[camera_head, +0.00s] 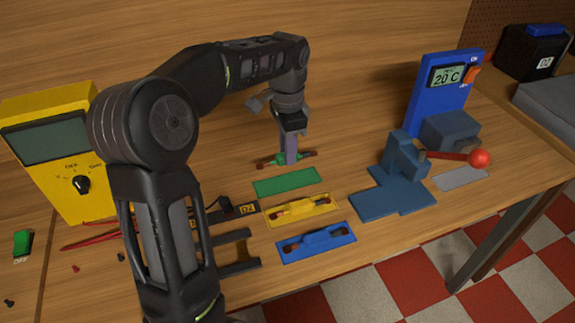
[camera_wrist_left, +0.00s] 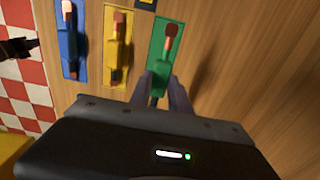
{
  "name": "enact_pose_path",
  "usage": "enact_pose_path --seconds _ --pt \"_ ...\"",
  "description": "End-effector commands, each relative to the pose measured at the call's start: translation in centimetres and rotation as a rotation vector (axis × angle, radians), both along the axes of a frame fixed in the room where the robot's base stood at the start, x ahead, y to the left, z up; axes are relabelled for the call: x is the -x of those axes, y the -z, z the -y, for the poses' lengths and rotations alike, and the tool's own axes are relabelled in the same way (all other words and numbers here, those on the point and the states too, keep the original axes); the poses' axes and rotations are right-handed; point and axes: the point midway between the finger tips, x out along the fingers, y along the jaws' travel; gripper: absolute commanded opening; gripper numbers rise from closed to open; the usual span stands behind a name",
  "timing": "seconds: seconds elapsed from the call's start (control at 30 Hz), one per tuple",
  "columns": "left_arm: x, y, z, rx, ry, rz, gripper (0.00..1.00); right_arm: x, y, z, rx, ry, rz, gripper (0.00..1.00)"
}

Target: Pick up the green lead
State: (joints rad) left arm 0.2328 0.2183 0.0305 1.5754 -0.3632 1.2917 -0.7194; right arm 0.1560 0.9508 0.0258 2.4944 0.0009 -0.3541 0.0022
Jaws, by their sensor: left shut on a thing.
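The green lead (camera_head: 276,159), with brown-red ends, is between the fingers of my left gripper (camera_head: 290,158). The gripper is shut on its middle, and the lead appears raised above the green plate (camera_head: 286,182), which looks bare in the head view. In the left wrist view the green lead (camera_wrist_left: 168,45) shows between the fingertips (camera_wrist_left: 160,92), lined up with the green plate (camera_wrist_left: 157,28) behind it. The gripper hides part of its middle.
A yellow lead (camera_head: 298,208) and a blue lead (camera_head: 318,239) lie on their own plates nearby. A blue fixture (camera_head: 398,180) with a red-ball lever (camera_head: 479,158) stands to the right. A yellow meter (camera_head: 55,155) stands at left; a blue 20 C unit (camera_head: 440,95) stands back right.

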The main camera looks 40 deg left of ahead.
Motion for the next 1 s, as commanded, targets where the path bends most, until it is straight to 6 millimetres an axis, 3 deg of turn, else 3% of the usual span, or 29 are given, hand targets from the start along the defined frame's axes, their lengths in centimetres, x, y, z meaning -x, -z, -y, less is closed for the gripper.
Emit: enact_pose_path --seconds 0.1,0.23,1.0 --pt "0.0 -1.8 0.0 -0.001 0.0 0.002 0.0 0.0 0.1 0.0 -0.001 0.0 0.0 0.36" --pt "0.0 -2.6 0.0 0.0 0.0 0.0 0.0 0.0 0.1 0.0 -0.001 0.0 0.001 0.36" --pt "0.0 -2.6 0.0 -0.001 0.0 -0.001 0.0 0.0 0.1 0.0 -0.001 0.0 0.001 0.36"
